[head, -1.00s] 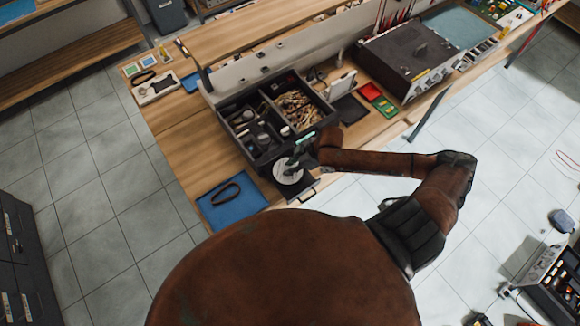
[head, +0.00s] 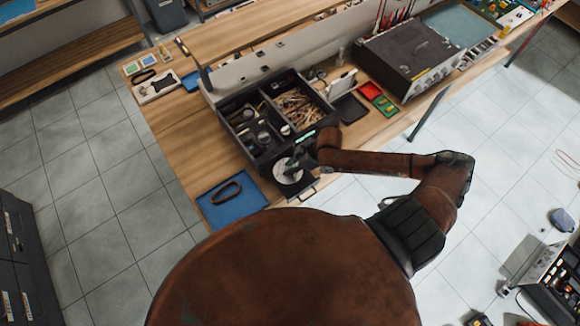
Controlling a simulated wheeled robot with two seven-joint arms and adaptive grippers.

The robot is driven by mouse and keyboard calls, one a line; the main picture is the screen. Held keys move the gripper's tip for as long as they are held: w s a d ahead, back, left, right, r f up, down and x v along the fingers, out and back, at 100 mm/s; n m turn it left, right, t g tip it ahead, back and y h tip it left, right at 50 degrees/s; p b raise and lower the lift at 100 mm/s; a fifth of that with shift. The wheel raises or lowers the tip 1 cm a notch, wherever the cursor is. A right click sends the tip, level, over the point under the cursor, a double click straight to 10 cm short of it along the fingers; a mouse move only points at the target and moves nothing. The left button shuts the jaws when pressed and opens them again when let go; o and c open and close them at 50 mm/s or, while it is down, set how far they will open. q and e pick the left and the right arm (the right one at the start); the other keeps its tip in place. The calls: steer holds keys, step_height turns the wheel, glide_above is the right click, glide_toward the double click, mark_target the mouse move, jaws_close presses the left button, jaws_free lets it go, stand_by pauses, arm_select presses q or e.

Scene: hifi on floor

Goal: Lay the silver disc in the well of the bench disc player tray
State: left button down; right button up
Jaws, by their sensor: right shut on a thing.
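The silver disc (head: 287,172) shows as a pale round shape at the front edge of the bench, over the dark tray of the disc player (head: 302,190). My right gripper (head: 291,166) is shut on the disc from above and partly covers it. The disc overlaps the tray area, but I cannot tell whether it touches the well or hovers just above it. The player's body is mostly hidden below the dark parts box and my right arm. My left gripper is not in view.
A black divided box of parts (head: 262,142) stands right behind the disc. A blue mat (head: 222,212) with a dark band lies to the left. Tiled floor lies in front.

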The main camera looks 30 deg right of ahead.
steer(key=o, duration=1.1)
steer(key=shift+c, duration=0.2)
steer(key=v, duration=1.2)
steer(key=shift+r, duration=0.1)
step_height(320, 180, up, 7)
steer(key=p, duration=0.8)
